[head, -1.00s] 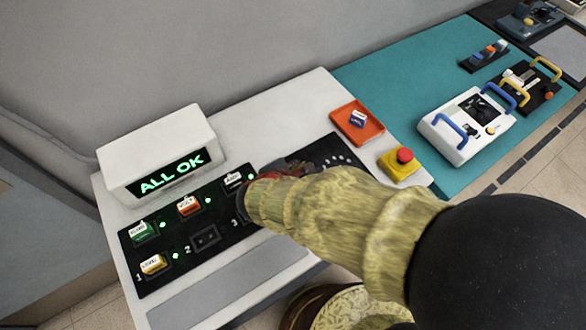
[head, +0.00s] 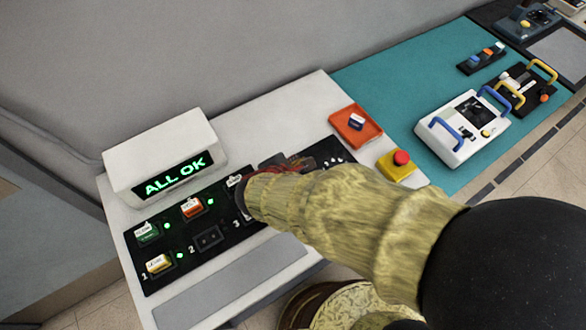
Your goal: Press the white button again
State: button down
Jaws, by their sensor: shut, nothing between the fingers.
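A black panel (head: 158,276) lies on the white console, with a white display box (head: 160,143) behind it reading "ALL OK" in green. Green (head: 147,233), red-orange (head: 193,207) and yellow (head: 158,264) labelled blocks sit in the panel, with green lights beside them. A white-labelled block (head: 235,182) is partly covered by my arm. My gripper (head: 292,164) is shut and empty over the panel's right part, mostly hidden behind my sleeve. I cannot make out a white button or whether the fingers touch one.
A white device with blue handles (head: 461,145) is on the teal mat. A grey strip (head: 232,280) lies in front.

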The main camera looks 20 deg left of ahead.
jog(key=shift+r+p, duration=0.7)
jog(key=shift+r, duration=0.55)
jog(key=shift+s+d+f+m+g+h, duration=0.25)
jog(key=shift+s+d+f+m, duration=0.15)
jog(key=shift+d, duration=0.2)
jog(key=shift+s+d+f+m+g+h, duration=0.15)
jog(key=shift+s+d+f+m+h, duration=0.1)
jog(key=shift+s+d+f+m, duration=0.25)
jog(key=d, duration=0.1)
jog(key=s+d+m+g, duration=0.1)
jog(key=s+d+m, duration=0.1)
jog(key=shift+s+d+r+h, duration=0.25)
jog(key=shift+d+h, duration=0.1)
jog(key=shift+h, duration=0.05)
jog(key=s+d+r+m+g+y, duration=0.1)
jog(key=s+d+r+m, duration=0.1)
jog(key=d+r+m, duration=0.8)
jog(key=s+d+r+m+y, duration=0.1)
jog(key=s+d+r+m, duration=0.2)
jog(key=d+r+m, duration=0.7)
jog(key=d+m, duration=0.2)
jog(key=d, duration=0.4)
jog(key=shift+s+d+m+g, duration=0.3)
jog(key=shift+d+g, duration=0.1)
